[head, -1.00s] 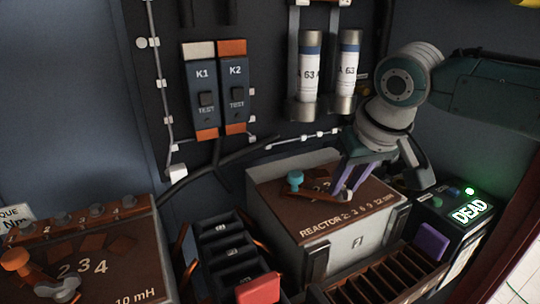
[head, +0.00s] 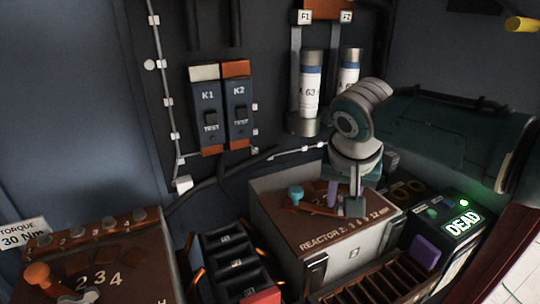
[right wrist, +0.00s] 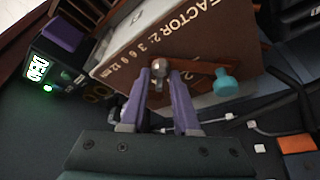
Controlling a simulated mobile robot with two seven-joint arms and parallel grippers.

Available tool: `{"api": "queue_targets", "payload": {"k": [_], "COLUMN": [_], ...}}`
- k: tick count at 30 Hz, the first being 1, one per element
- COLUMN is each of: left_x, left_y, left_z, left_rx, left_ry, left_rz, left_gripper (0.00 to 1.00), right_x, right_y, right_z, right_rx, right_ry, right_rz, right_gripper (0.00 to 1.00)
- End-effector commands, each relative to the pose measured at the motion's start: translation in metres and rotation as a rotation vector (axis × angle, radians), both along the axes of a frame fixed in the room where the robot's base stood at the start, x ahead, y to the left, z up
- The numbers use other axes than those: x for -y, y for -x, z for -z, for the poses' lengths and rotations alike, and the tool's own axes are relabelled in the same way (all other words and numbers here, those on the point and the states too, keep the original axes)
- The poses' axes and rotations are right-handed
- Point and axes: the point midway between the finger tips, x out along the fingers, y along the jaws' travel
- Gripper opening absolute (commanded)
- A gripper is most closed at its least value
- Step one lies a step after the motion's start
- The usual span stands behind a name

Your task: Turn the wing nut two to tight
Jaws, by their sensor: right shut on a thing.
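The reactor box (head: 318,272) has a brown top with a brown bar (head: 309,209) that carries a teal knob (head: 296,191). My right gripper (head: 343,205) points down at the bar's other end. In the right wrist view its purple fingers (right wrist: 162,80) are shut on a small silver piece, seemingly the wing nut (right wrist: 160,66), at the end of the bar away from the teal knob (right wrist: 228,80). The nut is hidden in the head view, and its wings cannot be made out. Another silver wing nut (head: 88,297) sits on the left brown box. My left gripper is not in view.
The left box (head: 135,247) carries an orange knob (head: 38,274). A black unit reading DEAD (head: 462,222) is at right. Fuses (head: 311,85) rise behind my right arm.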

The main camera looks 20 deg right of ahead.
Motion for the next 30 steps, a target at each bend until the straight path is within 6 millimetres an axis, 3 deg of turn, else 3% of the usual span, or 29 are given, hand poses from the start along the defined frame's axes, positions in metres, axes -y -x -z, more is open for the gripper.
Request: {"api": "queue_targets", "payload": {"k": [8,18,30], "left_x": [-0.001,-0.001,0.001], "left_y": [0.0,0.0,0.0], "left_z": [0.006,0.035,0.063], "left_rx": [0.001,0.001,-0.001], "left_ry": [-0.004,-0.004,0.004], "left_rz": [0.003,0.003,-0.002], "left_gripper": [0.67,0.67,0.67], "right_x": [-0.003,-0.003,-0.002], "right_y": [-0.002,-0.004,-0.005], "right_z": [0.002,0.005,0.002], "right_rx": [-0.001,0.002,0.002], "right_ry": [-0.004,-0.003,0.0], "right_rz": [0.263,0.566,0.783], "right_gripper": [0.0,0.0,0.0]}}
